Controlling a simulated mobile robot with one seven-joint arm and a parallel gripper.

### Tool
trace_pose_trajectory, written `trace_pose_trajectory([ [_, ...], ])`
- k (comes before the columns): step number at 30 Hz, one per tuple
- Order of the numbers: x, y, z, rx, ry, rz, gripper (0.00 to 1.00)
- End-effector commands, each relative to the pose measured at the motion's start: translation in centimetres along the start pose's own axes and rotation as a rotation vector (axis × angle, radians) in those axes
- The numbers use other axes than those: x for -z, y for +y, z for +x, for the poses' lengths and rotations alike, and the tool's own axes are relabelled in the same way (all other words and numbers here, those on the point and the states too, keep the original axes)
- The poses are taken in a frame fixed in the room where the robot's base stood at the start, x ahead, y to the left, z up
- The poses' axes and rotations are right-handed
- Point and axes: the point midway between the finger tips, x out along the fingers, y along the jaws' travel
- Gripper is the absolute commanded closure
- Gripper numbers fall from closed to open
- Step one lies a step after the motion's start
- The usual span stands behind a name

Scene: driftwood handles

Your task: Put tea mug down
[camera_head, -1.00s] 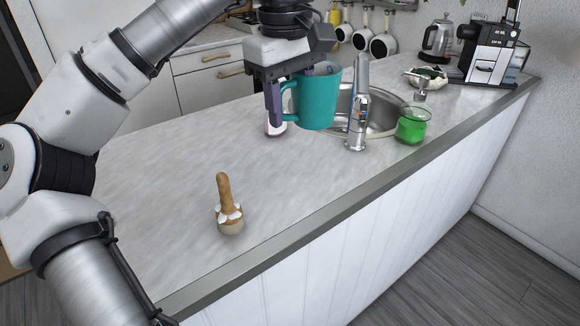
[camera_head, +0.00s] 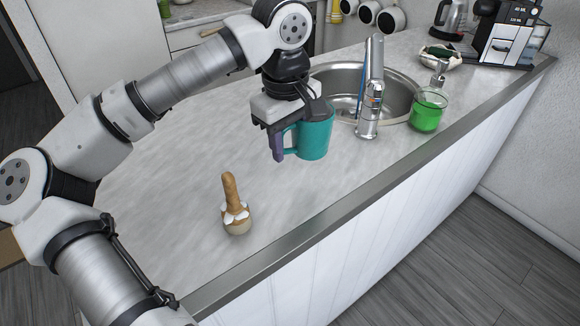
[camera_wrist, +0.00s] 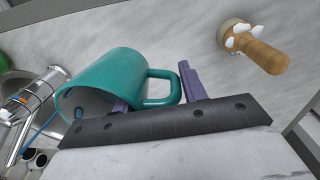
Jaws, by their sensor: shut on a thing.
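The teal tea mug (camera_head: 316,136) is upright in my gripper (camera_head: 288,146), beside the sink in the head view. My gripper is shut on the mug, with one purple finger outside on the handle side. In the wrist view the mug (camera_wrist: 112,84) lies across the middle, its handle pointing right. The gripper's other finger there is partly hidden by the mug. The mug's base appears at or just above the grey countertop (camera_head: 170,180); I cannot tell whether it touches.
A wooden-handled brush (camera_head: 234,206) stands on the counter in front of the mug. A coffee machine (camera_head: 508,38) stands at the back right. The counter at left is clear.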

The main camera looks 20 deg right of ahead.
Motion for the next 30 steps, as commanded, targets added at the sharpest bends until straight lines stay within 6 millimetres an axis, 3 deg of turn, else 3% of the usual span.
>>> trace_pose_trajectory([
  [3,0.0,-0.2,2.1,-0.001,-0.001,-0.001,0.96],
  [11,0.0,-0.3,4.3,-0.001,-0.001,-0.001,0.96],
  [18,0.0,-0.5,7.4,-0.001,0.000,0.000,0.96],
  [30,0.1,-0.5,8.1,-0.001,0.002,-0.001,0.96],
])
